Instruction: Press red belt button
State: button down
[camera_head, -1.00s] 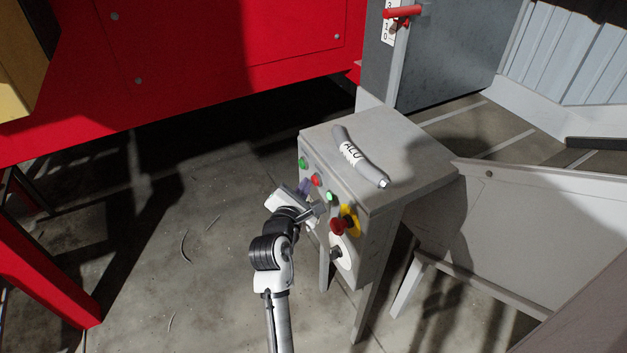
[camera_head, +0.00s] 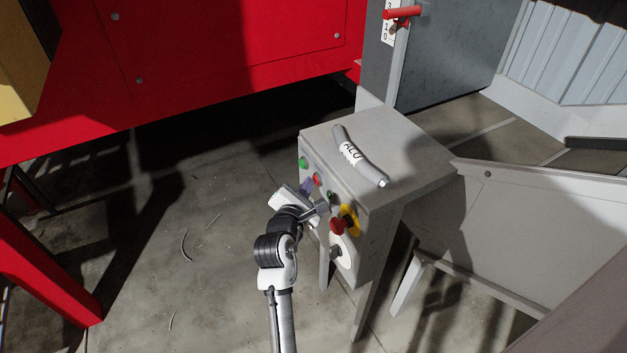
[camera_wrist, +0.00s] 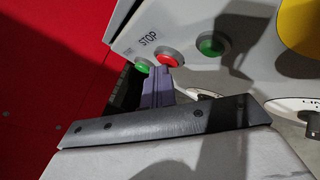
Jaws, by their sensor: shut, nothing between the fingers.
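The red belt button (camera_head: 317,180) sits on the sloped front of a grey control box (camera_head: 415,150), between two green buttons. In the wrist view the red button (camera_wrist: 168,60) is under the word STOP. My gripper (camera_head: 306,186) is shut and empty. Its purple fingers (camera_wrist: 158,85) point at the red button, and their tips overlap its lower edge in the wrist view. I cannot tell whether they touch it or are just short of it.
One green button (camera_head: 303,164) is up-left of the red one, another (camera_head: 330,196) down-right. A red mushroom knob (camera_head: 340,225) on yellow is farther down-right. A grey chute (camera_head: 540,215) stands right.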

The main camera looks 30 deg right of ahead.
jog(key=shift+a, duration=0.8)
jog(key=a, duration=0.5)
jog(key=shift+s, duration=0.15)
dwell(0.6)
